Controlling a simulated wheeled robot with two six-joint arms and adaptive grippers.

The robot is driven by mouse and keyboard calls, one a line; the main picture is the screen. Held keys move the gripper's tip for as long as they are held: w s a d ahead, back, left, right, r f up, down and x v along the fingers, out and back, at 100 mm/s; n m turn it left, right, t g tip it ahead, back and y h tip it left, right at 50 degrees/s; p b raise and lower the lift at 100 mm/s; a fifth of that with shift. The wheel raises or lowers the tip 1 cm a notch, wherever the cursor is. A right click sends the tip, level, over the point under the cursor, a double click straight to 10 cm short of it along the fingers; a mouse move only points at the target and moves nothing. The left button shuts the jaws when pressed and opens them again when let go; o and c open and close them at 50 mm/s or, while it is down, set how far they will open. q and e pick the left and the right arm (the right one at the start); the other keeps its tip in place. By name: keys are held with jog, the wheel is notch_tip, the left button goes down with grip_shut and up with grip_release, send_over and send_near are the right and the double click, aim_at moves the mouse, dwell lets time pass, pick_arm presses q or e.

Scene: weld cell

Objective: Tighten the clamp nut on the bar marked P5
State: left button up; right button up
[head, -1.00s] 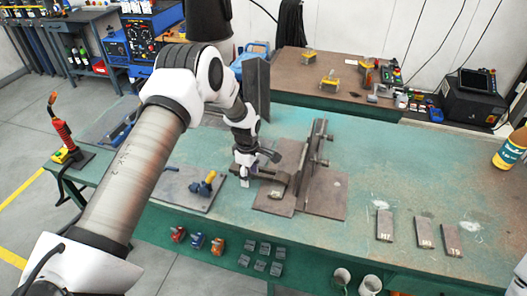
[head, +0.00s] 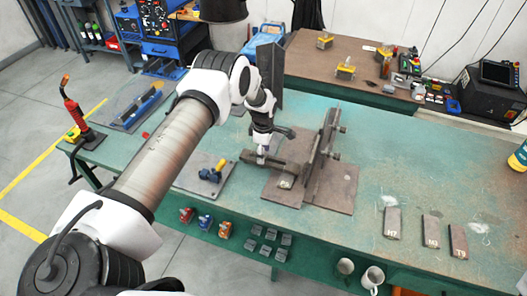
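A rusty steel fixture (head: 325,150) with an upright plate stands on a brown base plate (head: 335,190) on the green table. A dark bar (head: 292,168) runs out from its left side. A pale mark (head: 285,184) shows at the bar's lower end, too small to read surely as P5. My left gripper (head: 262,156) points down at the bar's left end, touching or just above it. Its fingertips are small and partly hidden, so I cannot tell whether they are closed on a nut. Bolt ends (head: 341,129) stick out on the plate's right side. My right gripper is out of view.
Several marked plates (head: 392,222) lie on the right of the table. A red torch (head: 72,112) stands at the far left, and mugs (head: 372,279) hang at the front edge. Table between fixture and plates is clear.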

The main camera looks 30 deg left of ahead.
pick_arm(q)
jog(key=shift+s+r, duration=0.1)
grip_shut()
